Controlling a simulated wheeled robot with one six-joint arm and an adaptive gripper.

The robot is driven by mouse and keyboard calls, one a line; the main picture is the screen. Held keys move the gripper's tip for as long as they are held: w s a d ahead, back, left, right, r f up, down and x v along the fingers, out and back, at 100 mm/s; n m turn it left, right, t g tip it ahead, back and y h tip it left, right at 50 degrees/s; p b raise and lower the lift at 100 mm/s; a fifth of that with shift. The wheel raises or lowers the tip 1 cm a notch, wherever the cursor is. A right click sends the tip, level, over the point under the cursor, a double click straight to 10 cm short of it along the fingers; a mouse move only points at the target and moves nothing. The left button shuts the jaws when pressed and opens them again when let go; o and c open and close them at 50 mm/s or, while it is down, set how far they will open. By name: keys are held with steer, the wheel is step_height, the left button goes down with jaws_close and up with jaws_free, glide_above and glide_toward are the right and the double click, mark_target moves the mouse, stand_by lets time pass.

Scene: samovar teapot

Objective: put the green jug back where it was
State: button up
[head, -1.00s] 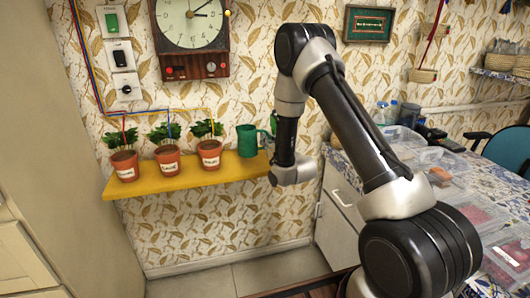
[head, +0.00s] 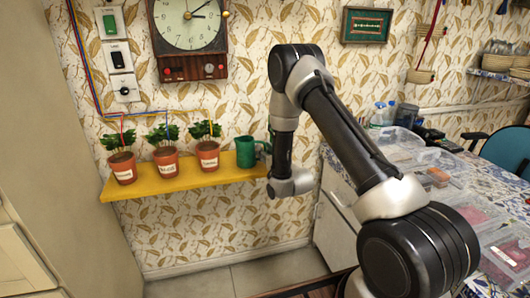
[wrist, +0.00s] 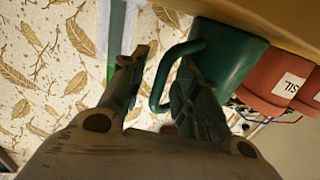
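The green jug (head: 246,152) stands upright on the yellow shelf (head: 180,186), near its right end and to the right of the potted plants. Its handle points right, towards my arm. The wrist view is upside down and shows the jug (wrist: 228,58) with its base at the shelf. My gripper (wrist: 166,62) is open, with its fingers apart on either side of the handle. Wallpaper shows between the left finger and the handle. In the head view my wrist hides the fingers.
Several potted plants, one of them nearest the jug (head: 208,156), stand in a row on the shelf with thin wires above. A clock (head: 188,30) hangs over them. A cluttered table (head: 340,185) with plastic boxes is at right. The floor below the shelf is clear.

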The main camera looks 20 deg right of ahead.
steer(key=shift+r, duration=0.15)
steer(key=v, duration=1.2)
step_height(320, 180, up, 10)
steer(key=w+d+g+h, duration=0.2)
steer(key=g, duration=0.1)
steer(key=s+d+r+m+g+h, duration=0.1)
steer(key=s+d+r+g, duration=0.25)
steer(key=s+r, duration=0.4)
steer(key=s+d+r+g, duration=0.1)
steer(key=s+r+g, duration=0.2)
steer(key=s, duration=1.2)
steer(key=s+d+r+m+g, duration=0.1)
steer(key=s+r+g, duration=0.3)
steer(key=s, duration=1.1)
steer(key=shift+r+h, duration=0.35)
steer(key=shift+h, duration=0.05)
steer(key=shift+d, duration=0.1)
